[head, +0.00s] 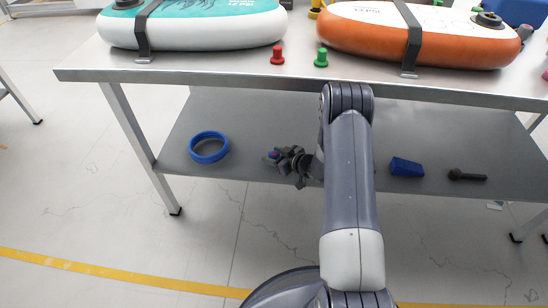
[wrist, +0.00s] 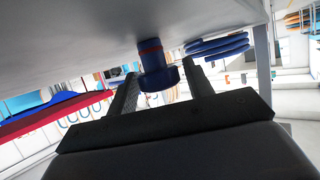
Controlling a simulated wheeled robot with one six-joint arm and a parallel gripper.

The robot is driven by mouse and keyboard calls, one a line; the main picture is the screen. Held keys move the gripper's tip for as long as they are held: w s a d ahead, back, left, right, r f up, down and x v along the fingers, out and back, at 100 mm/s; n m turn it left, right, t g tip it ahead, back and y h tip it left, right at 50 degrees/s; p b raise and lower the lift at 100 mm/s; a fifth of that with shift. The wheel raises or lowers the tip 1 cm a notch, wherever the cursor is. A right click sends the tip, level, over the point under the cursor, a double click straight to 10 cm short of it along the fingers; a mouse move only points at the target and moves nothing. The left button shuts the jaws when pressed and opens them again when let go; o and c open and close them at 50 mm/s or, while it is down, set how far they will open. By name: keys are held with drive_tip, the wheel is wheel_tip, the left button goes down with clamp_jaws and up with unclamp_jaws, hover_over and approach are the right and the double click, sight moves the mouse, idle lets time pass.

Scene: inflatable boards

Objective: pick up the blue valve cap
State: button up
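The blue valve cap (wrist: 158,76), with a red band on its stem, shows in the wrist view. It stands against the grey shelf surface, which fills the top of that view. My gripper (wrist: 160,70) has one finger on each side of the cap, with what look like narrow gaps, so it appears open around it. In the head view my gripper (head: 274,157) is low over the lower shelf, left of my arm. A small blue-purple patch shows at its tip there; most of the cap is hidden.
The lower shelf (head: 240,115) also carries a blue ring (head: 209,147), a blue wedge-like block (head: 406,167) and a black tool (head: 467,175). The tabletop (head: 200,68) overhangs it, bearing a red cap (head: 277,55), a green cap (head: 321,57) and two boards.

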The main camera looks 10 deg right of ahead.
drive_tip(key=c, duration=0.7)
